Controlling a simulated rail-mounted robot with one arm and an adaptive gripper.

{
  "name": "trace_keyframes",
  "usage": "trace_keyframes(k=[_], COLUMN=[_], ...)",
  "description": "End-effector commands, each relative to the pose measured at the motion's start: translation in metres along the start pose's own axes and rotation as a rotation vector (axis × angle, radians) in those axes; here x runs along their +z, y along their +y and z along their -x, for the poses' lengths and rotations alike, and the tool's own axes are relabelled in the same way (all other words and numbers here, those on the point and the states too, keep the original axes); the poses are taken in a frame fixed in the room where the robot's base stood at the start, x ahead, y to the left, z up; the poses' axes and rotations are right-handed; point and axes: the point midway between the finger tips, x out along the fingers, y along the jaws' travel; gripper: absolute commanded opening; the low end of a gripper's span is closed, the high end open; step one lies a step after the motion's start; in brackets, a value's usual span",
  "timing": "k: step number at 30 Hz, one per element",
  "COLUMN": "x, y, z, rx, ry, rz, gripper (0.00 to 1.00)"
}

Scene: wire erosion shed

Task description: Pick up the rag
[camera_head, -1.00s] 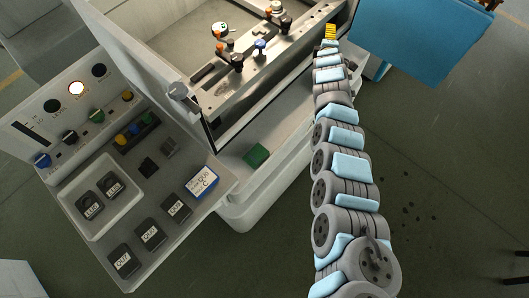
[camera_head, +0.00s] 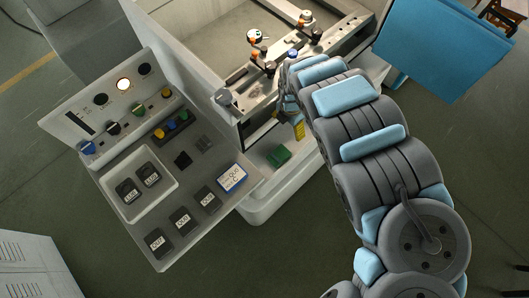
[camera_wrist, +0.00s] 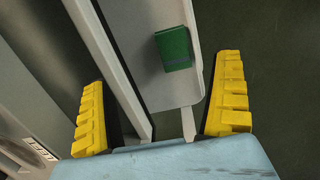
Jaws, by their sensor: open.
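The rag (camera_head: 278,155) is a small folded green cloth. It lies on the pale ledge (camera_head: 262,183) at the front of the machine. In the wrist view the rag (camera_wrist: 174,48) appears ahead of my gripper, between the lines of the two yellow fingers and nearer the top edge. My gripper (camera_wrist: 160,75) is open and empty, with its fingers wide apart and not touching the rag. In the head view my gripper (camera_head: 298,130) is just above and right of the rag, partly hidden by my arm.
A control panel (camera_head: 190,190) with knobs, a white tray (camera_head: 142,205) and labelled black blocks stands left of the ledge. The machine's tank with a clamping rail (camera_head: 262,88) rises behind. A blue panel (camera_head: 440,45) is at upper right. Dark floor is open below.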

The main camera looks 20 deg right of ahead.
Motion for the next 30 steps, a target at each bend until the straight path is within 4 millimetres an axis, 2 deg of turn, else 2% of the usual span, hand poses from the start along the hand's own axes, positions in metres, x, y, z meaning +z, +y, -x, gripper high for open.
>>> trace_keyframes(k=[3,7,24,30], x=[-0.007,-0.01,-0.014,-0.013], y=[-0.013,-0.015,-0.017,-0.018], z=[0.003,-0.008,-0.093,-0.113], rx=[-0.026,-0.03,-0.028,-0.029], ry=[0.024,0.031,0.032,0.029], rz=[0.007,0.008,0.008,0.008], gripper=[0.96,0.96,0.96,0.96])
